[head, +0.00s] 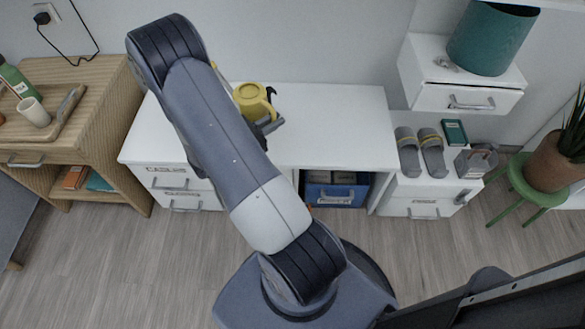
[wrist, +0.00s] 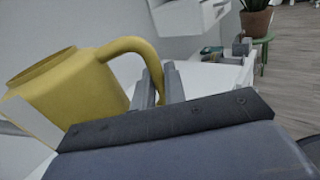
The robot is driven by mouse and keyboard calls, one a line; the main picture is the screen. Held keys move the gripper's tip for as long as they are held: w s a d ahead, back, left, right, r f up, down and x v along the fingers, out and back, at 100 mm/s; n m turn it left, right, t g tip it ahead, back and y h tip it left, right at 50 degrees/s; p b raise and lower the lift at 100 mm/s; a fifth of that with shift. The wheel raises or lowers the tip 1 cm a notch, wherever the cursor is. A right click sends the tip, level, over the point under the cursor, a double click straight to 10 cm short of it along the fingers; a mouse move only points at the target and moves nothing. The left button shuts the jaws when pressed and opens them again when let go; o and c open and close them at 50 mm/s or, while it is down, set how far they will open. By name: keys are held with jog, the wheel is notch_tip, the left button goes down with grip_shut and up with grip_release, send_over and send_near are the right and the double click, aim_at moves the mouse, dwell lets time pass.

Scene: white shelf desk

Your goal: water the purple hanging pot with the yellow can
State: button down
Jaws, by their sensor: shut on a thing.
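The yellow can (head: 253,98) is over the back of the white desk in the head view, partly hidden behind my arm. In the wrist view the can (wrist: 75,88) fills the left side, with its round opening at the upper left and its curved handle reaching to the right. My gripper (head: 271,123) is at the can's handle side. In the wrist view my gripper (wrist: 160,86) has its two fingers close together, shut on the handle. I cannot tell whether the can touches the desk. No purple hanging pot shows in either view.
The white desk (head: 335,120) is clear right of the can. A teal pot (head: 490,38) stands on a white drawer unit (head: 468,97). Grey slippers (head: 432,152) lie below it. A potted plant (head: 553,160) sits on a green stool (head: 522,190). A wooden cabinet (head: 105,110) stands left.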

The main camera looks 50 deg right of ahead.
jog(key=s+f+m+g+y+b, duration=0.2)
jog(key=s+f+m+g+b, duration=0.2)
jog(key=f, duration=0.6)
jog(key=shift+s+d+f+g+b, duration=0.2)
jog(key=shift+s+d+g+b, duration=0.1)
jog(key=shift+s+g+b, duration=0.9)
jog(key=shift+s+a+r+n+p, duration=0.2)
jog(key=shift+r+n+p, duration=0.7)
jog(key=shift+p, duration=0.45)
jog(key=shift+s+a+r+n+p, duration=0.15)
jog(key=shift+r+n+p, duration=0.45)
jog(key=shift+r+p, duration=0.6)
jog(key=shift+f, duration=0.2)
jog(key=shift+r, duration=0.1)
